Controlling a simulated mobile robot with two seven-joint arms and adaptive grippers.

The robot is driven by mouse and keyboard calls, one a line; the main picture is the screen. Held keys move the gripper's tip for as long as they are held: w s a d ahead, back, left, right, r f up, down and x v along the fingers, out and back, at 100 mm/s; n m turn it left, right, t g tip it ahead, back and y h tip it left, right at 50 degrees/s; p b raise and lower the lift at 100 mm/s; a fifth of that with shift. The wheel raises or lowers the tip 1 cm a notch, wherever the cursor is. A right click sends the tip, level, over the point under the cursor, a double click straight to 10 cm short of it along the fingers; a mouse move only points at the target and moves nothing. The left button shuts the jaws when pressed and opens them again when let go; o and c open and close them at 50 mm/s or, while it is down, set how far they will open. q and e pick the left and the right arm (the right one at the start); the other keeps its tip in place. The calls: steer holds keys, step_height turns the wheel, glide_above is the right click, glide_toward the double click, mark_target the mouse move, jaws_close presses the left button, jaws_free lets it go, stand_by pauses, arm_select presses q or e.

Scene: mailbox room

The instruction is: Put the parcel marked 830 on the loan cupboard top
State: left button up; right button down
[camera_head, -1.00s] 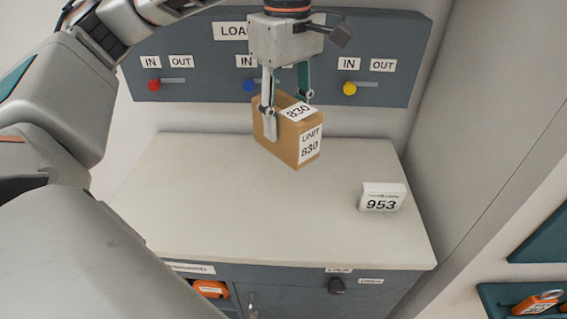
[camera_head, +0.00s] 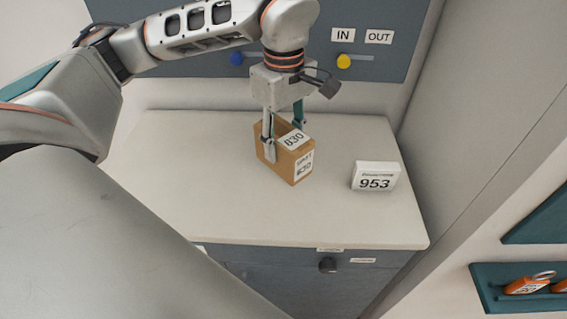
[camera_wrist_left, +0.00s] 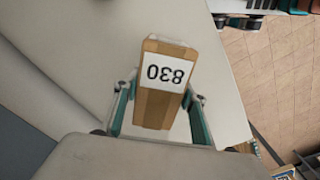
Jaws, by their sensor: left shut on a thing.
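The brown parcel marked 830 (camera_head: 288,160) is held by my left gripper (camera_head: 283,143) over the pale cupboard top (camera_head: 200,190). The gripper comes down from above, with its fingers on two sides of the parcel. In the left wrist view the parcel (camera_wrist_left: 165,95) sits upright between the fingers, its 830 label facing the camera. The parcel is low over the top's middle; I cannot tell whether its base touches. My right gripper is not in view.
A small white block marked 953 (camera_head: 375,177) stands on the top to the right of the parcel. The slider panel (camera_head: 385,60) is on the wall behind. A teal shelf (camera_head: 490,290) with orange items is at lower right. The top's left and front parts are clear.

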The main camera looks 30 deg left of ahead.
arm_select(q)
steer(key=shift+f, duration=3.4)
steer(key=o, duration=1.6)
steer(key=shift+f, duration=0.15)
step_height(320, 180, up, 12)
steer(key=shift+f, duration=0.1)
steer(key=shift+r, duration=0.25)
